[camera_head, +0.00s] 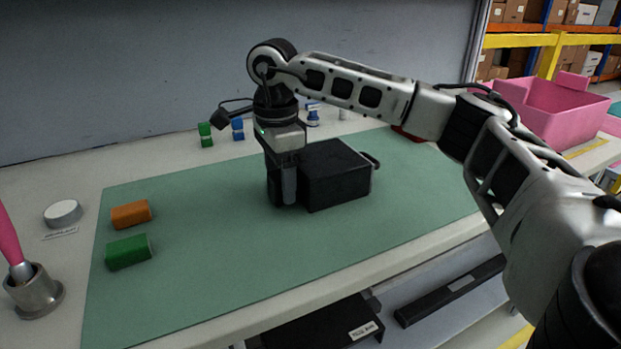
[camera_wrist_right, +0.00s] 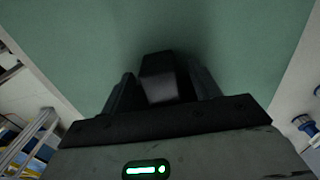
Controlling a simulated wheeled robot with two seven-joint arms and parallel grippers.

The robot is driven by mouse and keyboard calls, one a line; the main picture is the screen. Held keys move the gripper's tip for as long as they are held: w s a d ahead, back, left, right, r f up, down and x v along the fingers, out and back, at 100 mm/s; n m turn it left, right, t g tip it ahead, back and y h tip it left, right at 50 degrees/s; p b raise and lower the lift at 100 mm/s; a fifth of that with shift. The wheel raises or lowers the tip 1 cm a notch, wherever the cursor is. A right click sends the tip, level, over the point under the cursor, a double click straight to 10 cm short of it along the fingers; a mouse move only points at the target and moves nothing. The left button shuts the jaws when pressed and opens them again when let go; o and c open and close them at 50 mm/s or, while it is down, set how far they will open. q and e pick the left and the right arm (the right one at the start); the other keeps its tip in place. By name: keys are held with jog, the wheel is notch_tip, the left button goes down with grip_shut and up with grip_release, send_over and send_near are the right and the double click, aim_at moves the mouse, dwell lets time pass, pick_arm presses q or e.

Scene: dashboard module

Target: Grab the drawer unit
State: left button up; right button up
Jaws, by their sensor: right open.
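The drawer unit is most likely the black box (camera_head: 335,178) on the green mat (camera_head: 210,240), with a small dark handle at its right end. My right gripper (camera_head: 283,192) points down at the box's left end, its fingers low near the mat. The gripper is open. It hides part of that end, and I cannot tell whether the fingers touch the box. My left gripper is out of view.
An orange block (camera_head: 131,214) and a green block (camera_head: 128,252) lie on the mat's left. A white round piece (camera_head: 63,213) and a metal cup (camera_head: 35,292) stand further left. Small green and blue parts (camera_head: 205,134) stand behind. A pink bin (camera_head: 560,105) is at right.

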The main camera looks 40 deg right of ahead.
jog(key=shift+f, duration=0.15)
jog(key=c, duration=1.3)
jog(key=shift+r, duration=0.2)
